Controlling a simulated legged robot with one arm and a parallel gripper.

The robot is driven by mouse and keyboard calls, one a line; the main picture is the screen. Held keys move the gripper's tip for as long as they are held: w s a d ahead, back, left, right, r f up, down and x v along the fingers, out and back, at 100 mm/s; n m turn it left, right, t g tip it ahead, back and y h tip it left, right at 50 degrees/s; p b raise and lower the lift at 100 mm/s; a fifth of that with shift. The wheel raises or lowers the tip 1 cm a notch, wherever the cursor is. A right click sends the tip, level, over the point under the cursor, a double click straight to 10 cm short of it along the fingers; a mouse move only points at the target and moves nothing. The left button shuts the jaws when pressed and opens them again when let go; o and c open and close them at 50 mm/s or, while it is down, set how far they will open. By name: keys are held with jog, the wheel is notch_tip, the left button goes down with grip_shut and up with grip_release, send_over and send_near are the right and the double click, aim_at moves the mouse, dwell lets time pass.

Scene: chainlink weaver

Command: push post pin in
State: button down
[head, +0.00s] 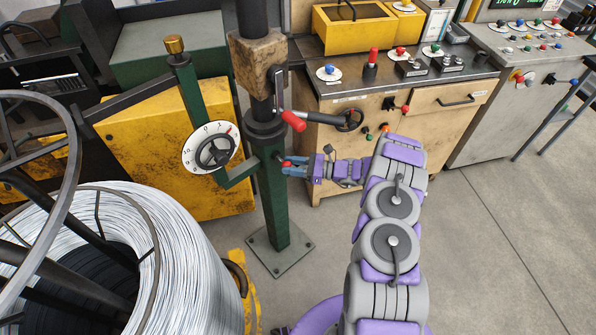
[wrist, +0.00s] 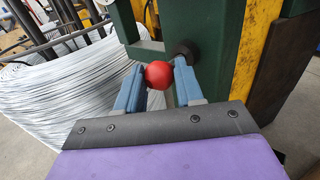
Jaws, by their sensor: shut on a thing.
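The post pin shows as a round red knob (wrist: 158,74) in the wrist view. In the head view the knob (head: 286,164) is small at the right side of the green post (head: 272,205). My gripper (head: 284,166) reaches the post from the right. In the wrist view its blue fingers (wrist: 157,82) are shut on the red knob, one finger on each side. A black collar (wrist: 186,50) sits on the post just behind the right finger. The pin's shaft is hidden, so I cannot tell how deep it sits.
A red-handled lever (head: 293,121) juts from the post above my gripper. A white dial (head: 211,148) is mounted left of the post. A large wire coil (head: 190,260) stands at lower left. A wooden control cabinet (head: 340,140) is behind. Open floor lies at right.

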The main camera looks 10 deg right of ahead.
jog(key=shift+w+a, duration=0.15)
jog(key=shift+w, duration=0.05)
jog(key=shift+r, duration=0.1)
jog(key=c, duration=1.1)
grip_release()
jog(key=shift+w, duration=0.1)
jog(key=shift+c, duration=0.2)
jog(key=o, duration=0.4)
jog(key=shift+w+a, duration=0.1)
jog(key=shift+a, duration=0.05)
jog(key=p+v, duration=0.2)
jog(key=v, duration=1.5)
jog(key=shift+d+p, duration=0.25)
jog(key=shift+p, duration=0.1)
